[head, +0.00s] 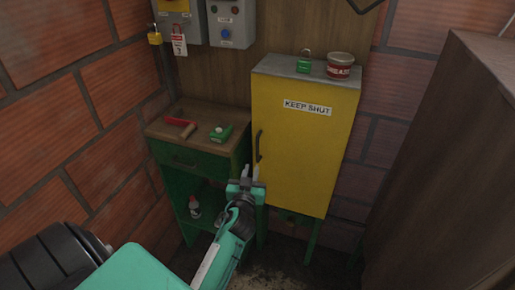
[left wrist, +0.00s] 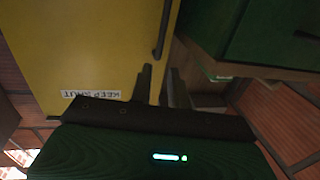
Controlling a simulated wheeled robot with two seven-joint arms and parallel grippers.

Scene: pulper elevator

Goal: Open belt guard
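The belt guard is a yellow door (head: 300,150) with a "KEEP SHUT" label, closed on its cabinet; it fills the upper left of the left wrist view (left wrist: 80,50). Its dark vertical handle (head: 258,146) is on the door's left edge and also shows in the left wrist view (left wrist: 164,28). My left gripper (head: 249,172) is just below the handle, fingers pointing up toward it. In the left wrist view its two fingers (left wrist: 160,84) are apart with nothing between them, and the handle lies beyond the tips. My right gripper is out of view.
To the left is a green workbench (head: 165,133) with a red-handled tool (head: 182,128) and a green box (head: 221,132). A dark brown panel (head: 440,170) stands at right.

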